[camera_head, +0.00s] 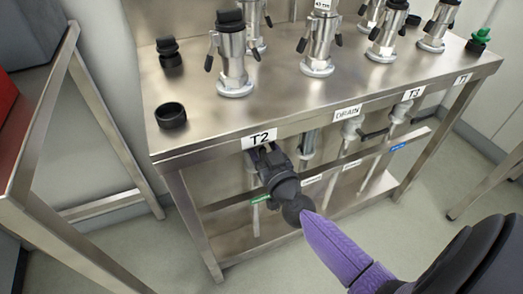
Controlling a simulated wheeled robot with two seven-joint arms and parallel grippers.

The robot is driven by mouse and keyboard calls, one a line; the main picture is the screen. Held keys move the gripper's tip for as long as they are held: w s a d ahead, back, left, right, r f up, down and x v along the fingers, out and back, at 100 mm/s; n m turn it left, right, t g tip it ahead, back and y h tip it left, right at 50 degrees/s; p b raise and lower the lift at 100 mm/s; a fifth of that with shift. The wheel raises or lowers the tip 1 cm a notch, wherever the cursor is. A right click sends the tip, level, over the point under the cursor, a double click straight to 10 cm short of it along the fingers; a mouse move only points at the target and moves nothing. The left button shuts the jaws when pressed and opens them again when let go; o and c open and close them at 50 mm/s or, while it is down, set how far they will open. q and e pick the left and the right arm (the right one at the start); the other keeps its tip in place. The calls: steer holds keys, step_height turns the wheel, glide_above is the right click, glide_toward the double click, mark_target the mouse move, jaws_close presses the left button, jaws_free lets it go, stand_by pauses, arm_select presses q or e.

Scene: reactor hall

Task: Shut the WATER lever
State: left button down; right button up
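Several valves and pipes hang under the front edge of a steel bench (300,118). The small labels on the lower rail are too small to read, so I cannot tell which lever is WATER. My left gripper is out of view.
Several steel couplings (232,60) stand on the bench top, with black caps (171,115) at left. The lower rail carries a green label (262,199) and a blue label (398,147). Another steel frame (85,85) stands at left. Floor in front is clear.

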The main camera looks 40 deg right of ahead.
steer(key=shift+w, duration=0.25)
jaws_close()
stand_by(0.8)
stand_by(0.4)
